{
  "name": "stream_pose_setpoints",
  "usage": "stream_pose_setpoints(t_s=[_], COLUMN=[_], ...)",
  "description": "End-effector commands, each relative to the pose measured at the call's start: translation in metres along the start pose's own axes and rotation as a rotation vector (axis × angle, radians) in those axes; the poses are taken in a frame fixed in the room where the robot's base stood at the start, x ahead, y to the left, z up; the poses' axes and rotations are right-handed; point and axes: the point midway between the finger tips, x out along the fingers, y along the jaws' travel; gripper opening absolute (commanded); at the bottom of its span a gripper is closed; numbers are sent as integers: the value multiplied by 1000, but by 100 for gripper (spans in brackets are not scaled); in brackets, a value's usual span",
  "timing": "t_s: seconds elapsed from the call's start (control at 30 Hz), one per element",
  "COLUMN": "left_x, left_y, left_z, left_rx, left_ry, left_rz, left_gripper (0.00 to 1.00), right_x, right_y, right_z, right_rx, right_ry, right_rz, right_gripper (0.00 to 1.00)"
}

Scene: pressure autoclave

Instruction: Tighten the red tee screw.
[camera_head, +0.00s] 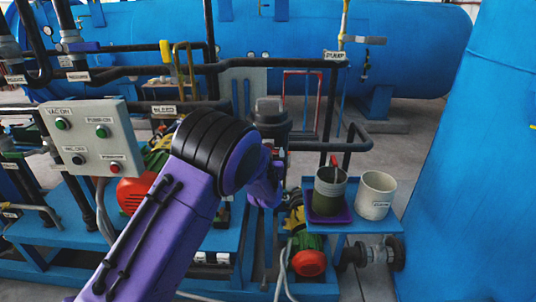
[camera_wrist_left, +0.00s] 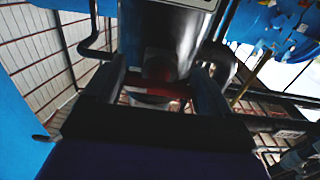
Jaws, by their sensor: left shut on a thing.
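The red tee screw (camera_wrist_left: 150,92) shows as a dark red crossbar below a dark cylindrical vessel in the left wrist view. My left gripper (camera_wrist_left: 160,84) has one finger on each side of the crossbar and is shut on it. In the head view my purple left arm reaches from the lower left to the dark canister (camera_head: 271,112). Its forearm hides the fingers and the screw there. My right gripper is in neither view.
A grey control box (camera_head: 88,137) with buttons stands left of my arm. A blue side table (camera_head: 350,223) holds a dark cup (camera_head: 326,198) and a white bucket (camera_head: 376,196) at right. Pipes run behind the canister. A large blue tank (camera_head: 480,150) fills the right side.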

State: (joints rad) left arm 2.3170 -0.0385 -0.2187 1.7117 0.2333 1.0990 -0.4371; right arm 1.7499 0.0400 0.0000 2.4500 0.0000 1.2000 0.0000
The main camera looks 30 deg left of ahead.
Motion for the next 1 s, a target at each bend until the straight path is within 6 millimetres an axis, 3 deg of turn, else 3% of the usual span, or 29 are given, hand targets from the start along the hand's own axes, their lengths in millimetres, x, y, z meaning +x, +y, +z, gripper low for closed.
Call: stream_pose_setpoints(t_s=[0.4,0.43,0.47,0.77,1.0], left_x=[-1,-1,-1,-7,-60], left_y=[0,0,0,1,1], left_z=[3,3,3,2,5], left_rx=[9,9,9,6,8], left_ry=[-7,-7,-7,-2,-2], left_rz=[2,2,1,2,3], left_gripper=[51,91,100,100,100], right_x=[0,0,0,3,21], right_y=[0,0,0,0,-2], right_z=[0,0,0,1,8], right_rx=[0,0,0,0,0], right_ry=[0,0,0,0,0], right_rz=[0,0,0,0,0], right_gripper=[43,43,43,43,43])
